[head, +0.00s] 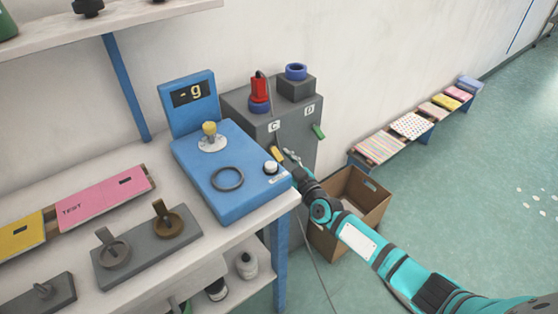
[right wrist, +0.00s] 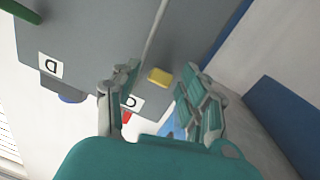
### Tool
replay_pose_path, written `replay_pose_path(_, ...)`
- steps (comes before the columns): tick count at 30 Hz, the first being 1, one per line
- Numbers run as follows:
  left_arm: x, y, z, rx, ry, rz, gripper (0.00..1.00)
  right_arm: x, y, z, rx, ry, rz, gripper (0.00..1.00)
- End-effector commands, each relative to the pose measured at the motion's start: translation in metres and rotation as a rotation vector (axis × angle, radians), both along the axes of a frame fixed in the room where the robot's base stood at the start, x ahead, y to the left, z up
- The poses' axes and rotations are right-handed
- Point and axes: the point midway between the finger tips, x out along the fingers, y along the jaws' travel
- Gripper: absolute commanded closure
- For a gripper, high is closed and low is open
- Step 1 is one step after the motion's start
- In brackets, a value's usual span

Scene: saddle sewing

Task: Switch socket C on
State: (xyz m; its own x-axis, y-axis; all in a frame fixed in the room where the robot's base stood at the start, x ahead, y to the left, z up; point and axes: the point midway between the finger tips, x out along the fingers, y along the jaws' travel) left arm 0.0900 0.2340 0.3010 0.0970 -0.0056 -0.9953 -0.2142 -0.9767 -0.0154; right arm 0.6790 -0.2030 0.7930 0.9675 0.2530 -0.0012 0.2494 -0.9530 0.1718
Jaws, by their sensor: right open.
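The grey socket box (head: 240,113) stands behind the blue scale, with label C (head: 274,127) and label D (head: 309,111) on its front. Below C is a yellow switch lever (head: 277,153), slanting down to the right; it also shows in the right wrist view (right wrist: 160,76). A red plug (head: 258,88) stands in the blue ring of socket C. My right gripper (head: 291,157) is open and empty, just right of the yellow lever. In the right wrist view the lever appears between the two fingers; I cannot tell whether they touch it. My left gripper is not in view.
A green lever (head: 318,131) sits below D, close to my right gripper. The blue scale (head: 231,173) stands on the bench at the left. A cardboard box (head: 374,194) is on the floor below my right arm. A cable hangs down the front of the socket box.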

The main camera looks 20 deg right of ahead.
Motion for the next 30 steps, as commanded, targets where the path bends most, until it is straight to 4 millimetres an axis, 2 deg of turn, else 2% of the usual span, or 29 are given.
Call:
replay_pose_path(4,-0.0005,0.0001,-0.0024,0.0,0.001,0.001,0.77,0.0075,0.0017,0.0001,-0.001,0.0,0.0,0.56)
replay_pose_path(12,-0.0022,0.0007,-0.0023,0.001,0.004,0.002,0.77,0.0082,0.0019,0.0004,0.0,0.0,0.0,0.57)
replay_pose_path(22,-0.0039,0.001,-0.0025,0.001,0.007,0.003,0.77,0.0079,0.0017,0.0004,0.0,0.0,-0.001,1.0)
replay_pose_path(30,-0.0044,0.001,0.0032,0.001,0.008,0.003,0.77,0.0078,0.0016,0.0028,-0.003,0.007,-0.001,1.0)
